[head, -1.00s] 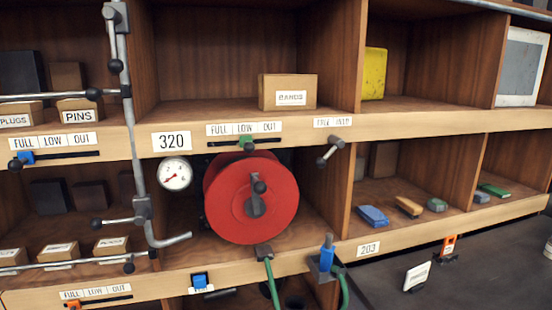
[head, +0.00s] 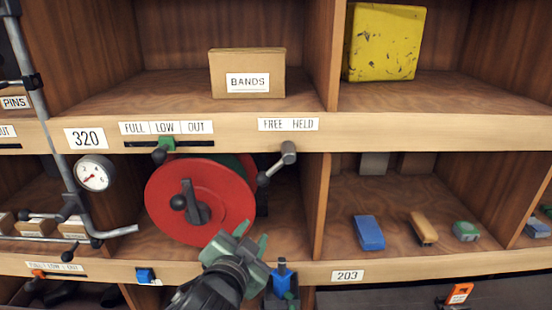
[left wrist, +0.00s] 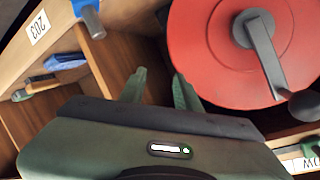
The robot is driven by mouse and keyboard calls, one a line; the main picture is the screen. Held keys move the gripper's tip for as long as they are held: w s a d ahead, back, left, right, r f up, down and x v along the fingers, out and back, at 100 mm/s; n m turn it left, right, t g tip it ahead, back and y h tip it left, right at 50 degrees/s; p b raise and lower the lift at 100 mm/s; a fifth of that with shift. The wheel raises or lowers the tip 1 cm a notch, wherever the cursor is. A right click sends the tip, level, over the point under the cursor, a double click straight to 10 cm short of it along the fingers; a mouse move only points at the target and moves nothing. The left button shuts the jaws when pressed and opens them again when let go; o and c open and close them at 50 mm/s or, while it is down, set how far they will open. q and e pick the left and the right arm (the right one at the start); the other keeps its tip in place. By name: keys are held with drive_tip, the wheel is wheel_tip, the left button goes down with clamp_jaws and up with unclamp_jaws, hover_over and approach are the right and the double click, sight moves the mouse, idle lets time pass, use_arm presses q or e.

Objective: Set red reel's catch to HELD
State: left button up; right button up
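The red reel (head: 202,205) stands in the middle compartment, with a crank on its face; it also shows in the left wrist view (left wrist: 225,75). Its catch, a grey lever with a dark knob (head: 277,163), sits on the shelf edge just right of the reel. The lever hangs down to the left, toward the FREE side of the FREE HELD label (head: 288,124). My left gripper (head: 252,236) is in front of the reel's lower right, below the catch and apart from it. Its fingers are spread and empty in the left wrist view (left wrist: 160,88). My right gripper is not in view.
A green slider (head: 166,145) sits under the FULL LOW OUT label. A gauge (head: 94,173) and bent grey pipe (head: 122,231) are left of the reel. A blue-handled fitting (head: 281,280) stands beside my left gripper. A wooden divider (head: 317,205) is right of the catch.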

sight(273, 171)
use_arm(q)
drive_tip(key=s+d+r+m+t+h, duration=0.2)
drive_tip(key=s+r+m+t, duration=0.15)
drive_tip(key=r, duration=1.05)
drive_tip(key=shift+n, duration=0.35)
drive_tip(key=p+x, duration=0.1)
drive_tip(key=x, duration=0.1)
drive_tip(key=p+x, duration=0.1)
drive_tip(key=x, duration=0.1)
drive_tip(key=p+x, duration=0.1)
drive_tip(key=x, duration=0.1)
drive_tip(key=shift+s+d, duration=0.1)
drive_tip(key=shift+d, duration=0.25)
drive_tip(key=shift+w+d+f, duration=0.2)
drive_tip(key=shift+w, duration=0.35)
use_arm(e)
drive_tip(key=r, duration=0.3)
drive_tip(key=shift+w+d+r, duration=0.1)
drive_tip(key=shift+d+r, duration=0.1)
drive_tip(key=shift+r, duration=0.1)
use_arm(q)
clamp_jaws()
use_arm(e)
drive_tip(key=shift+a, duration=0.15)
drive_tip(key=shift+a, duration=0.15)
